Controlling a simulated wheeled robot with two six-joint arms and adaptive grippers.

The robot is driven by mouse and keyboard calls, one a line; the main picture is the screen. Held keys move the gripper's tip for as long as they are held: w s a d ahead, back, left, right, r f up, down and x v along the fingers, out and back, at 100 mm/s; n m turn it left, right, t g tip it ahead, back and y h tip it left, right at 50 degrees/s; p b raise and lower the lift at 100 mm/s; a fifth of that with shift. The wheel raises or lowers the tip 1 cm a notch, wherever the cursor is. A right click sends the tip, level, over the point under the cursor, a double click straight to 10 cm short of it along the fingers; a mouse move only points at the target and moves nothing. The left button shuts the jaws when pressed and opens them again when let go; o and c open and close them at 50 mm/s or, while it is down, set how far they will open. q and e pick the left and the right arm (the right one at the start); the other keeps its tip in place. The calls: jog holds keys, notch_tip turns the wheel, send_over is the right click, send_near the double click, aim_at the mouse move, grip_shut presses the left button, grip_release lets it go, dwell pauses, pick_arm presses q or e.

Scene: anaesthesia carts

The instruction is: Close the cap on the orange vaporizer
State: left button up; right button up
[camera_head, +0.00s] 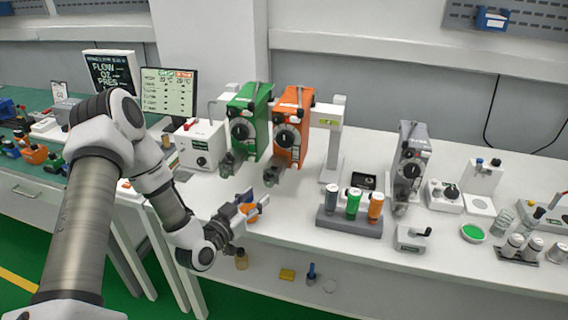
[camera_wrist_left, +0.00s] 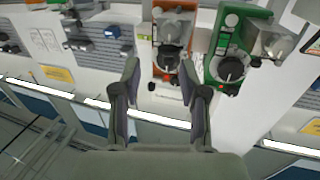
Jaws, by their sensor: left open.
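The orange vaporizer (camera_head: 292,115) stands upright on the white bench, right of the green vaporizer (camera_head: 246,115). It has a dark round dial and a dark filler part (camera_head: 272,174) low at its front; whether the cap there is open I cannot tell. In the left wrist view the orange vaporizer (camera_wrist_left: 175,28) shows beyond the fingers, its dial between them. My left gripper (camera_head: 250,206) is open and empty, in front of and below the orange vaporizer, apart from it. It also shows in the wrist view (camera_wrist_left: 159,80). My right gripper is out of view.
A grey vaporizer (camera_head: 409,150) stands further right. A rack (camera_head: 348,226) holds several coloured bottles in front of it. A white post (camera_head: 335,150) stands right of the orange vaporizer.

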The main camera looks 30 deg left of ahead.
aim_at(267, 174)
pick_arm(q)
jog(key=shift+n+y, duration=0.3)
jog(key=w, duration=0.2)
jog(key=w+r+p, duration=0.1)
jog(key=w, duration=0.2)
jog(key=w+a+r+p, duration=0.1)
jog(key=w, duration=0.2)
jog(key=shift+w+r, duration=0.15)
jog(key=shift+w, duration=0.3)
jog(key=shift+s, duration=0.1)
grip_shut()
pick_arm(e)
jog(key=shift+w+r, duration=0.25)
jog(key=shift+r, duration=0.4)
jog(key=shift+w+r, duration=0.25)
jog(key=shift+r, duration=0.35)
